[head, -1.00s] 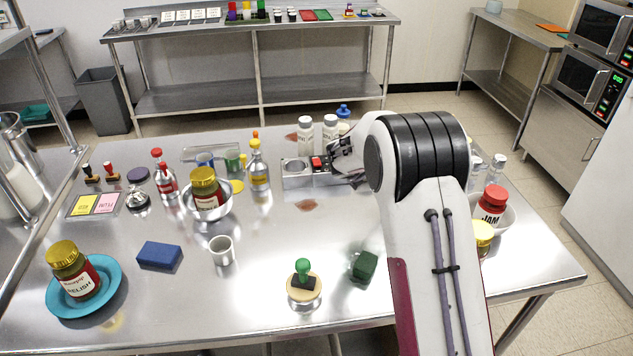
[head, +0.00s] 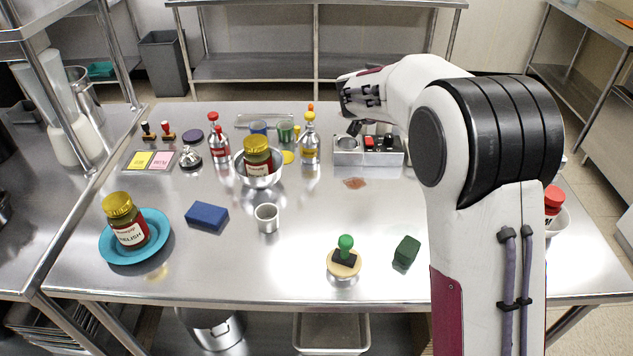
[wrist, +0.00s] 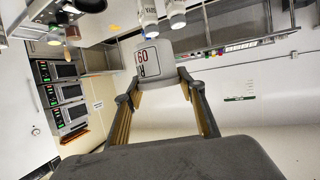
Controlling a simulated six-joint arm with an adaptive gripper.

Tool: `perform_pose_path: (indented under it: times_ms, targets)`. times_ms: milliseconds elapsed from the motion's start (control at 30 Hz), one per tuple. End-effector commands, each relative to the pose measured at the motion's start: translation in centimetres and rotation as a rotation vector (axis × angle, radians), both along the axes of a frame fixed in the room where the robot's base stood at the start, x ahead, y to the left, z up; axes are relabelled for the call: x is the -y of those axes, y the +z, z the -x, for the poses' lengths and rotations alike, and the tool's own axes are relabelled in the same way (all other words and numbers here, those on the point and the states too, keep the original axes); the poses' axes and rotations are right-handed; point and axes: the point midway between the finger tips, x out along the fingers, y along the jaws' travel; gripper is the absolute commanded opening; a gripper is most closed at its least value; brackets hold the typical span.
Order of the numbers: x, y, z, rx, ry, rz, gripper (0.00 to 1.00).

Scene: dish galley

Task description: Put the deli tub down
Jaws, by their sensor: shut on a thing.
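The deli tub (wrist: 155,62) is a pale grey-white tub with red and dark printing that reads partly "60", in the wrist view. My gripper (wrist: 158,84) is shut on it, one finger on each side. In the head view my gripper's dark body (head: 360,98) is above the back of the steel table (head: 210,285), close to the steel box with round openings (head: 368,152). I cannot make out the tub in the head view; my arm hides that part.
The table's middle is bare. A blue plate (head: 160,250) holds a relish jar.

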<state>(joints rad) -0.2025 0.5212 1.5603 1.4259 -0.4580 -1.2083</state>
Motion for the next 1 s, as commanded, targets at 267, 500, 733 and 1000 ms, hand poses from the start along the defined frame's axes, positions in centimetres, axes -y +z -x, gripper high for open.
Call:
perform_pose_path:
  times_ms: [267,500,733,1000]
  targets:
    - [-7.3,1.0,0.8,0.000,0.230,0.001,0.16]
    - [-9.9,0.7,1.6,0.000,0.317,0.002,0.16]
    - [-11.3,0.3,2.1,0.001,0.368,0.003,0.16]
    - [-12.4,-0.3,2.7,0.001,0.413,0.002,0.16]
